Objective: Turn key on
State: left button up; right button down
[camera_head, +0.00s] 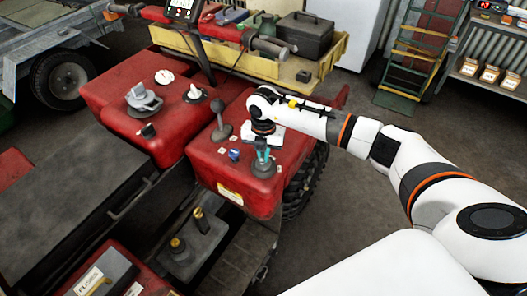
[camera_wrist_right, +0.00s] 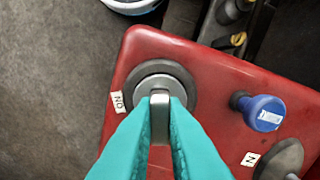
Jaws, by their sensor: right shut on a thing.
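The key (camera_wrist_right: 159,100) has a flat grey metal bow and stands in a round grey switch (camera_wrist_right: 184,80) on the red quad body. An ON label (camera_wrist_right: 118,102) lies left of the switch in the right wrist view. My right gripper (camera_wrist_right: 160,118) has teal fingers and is shut on the key's bow. In the head view my right gripper (camera_head: 262,155) points down onto the switch (camera_head: 264,171), and the key is hidden by the fingers there. The key's exact turn angle is hard to tell. My left gripper is not in view.
A blue knob (camera_wrist_right: 265,113) stands close beside the switch, and an N label (camera_wrist_right: 250,159) is near a grey lever foot. A gear lever (camera_head: 220,122) rises behind. The handlebar (camera_head: 268,47) and a yellow rack (camera_head: 310,75) are farther back. Open floor (camera_head: 350,185) lies right.

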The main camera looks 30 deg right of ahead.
jog(key=c, duration=1.5)
grip_release()
jog(key=shift+r, duration=0.1)
notch_tip(320, 180, up, 8)
jog(key=p, duration=0.5)
jog(key=shift+p, duration=0.4)
